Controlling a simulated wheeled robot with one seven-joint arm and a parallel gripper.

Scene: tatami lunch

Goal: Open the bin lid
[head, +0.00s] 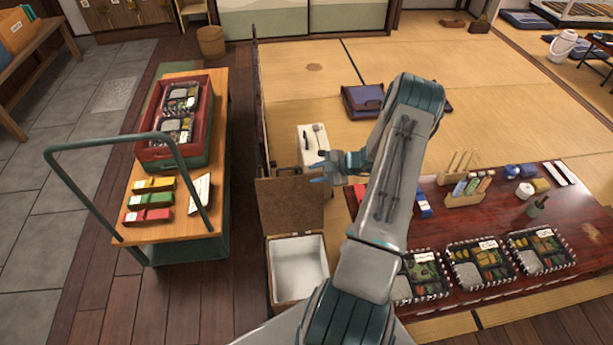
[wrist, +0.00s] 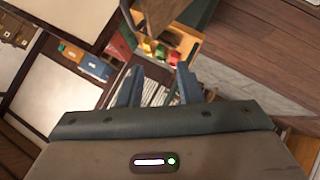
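The bin (head: 297,296) stands on the floor left of the low table, its pale interior exposed from above. Its brown lid (head: 290,205) stands raised at the bin's far edge, so the bin is open. My gripper (head: 322,172) is in the air by the upper right of the lid in the head view, and I cannot tell whether it touches the lid. In the wrist view my gripper (wrist: 155,85) has its two blue-grey fingers well apart, with nothing visibly held between them. My arm hides part of the floor and table to the right of the bin.
A wooden-topped cart (head: 160,228) with a green handle stands to the left, carrying a red crate (head: 148,153) and coloured boxes. The low table (head: 480,210) with several bento boxes is to the right. A dark post (head: 257,85) rises behind the lid. Tatami beyond is mostly clear.

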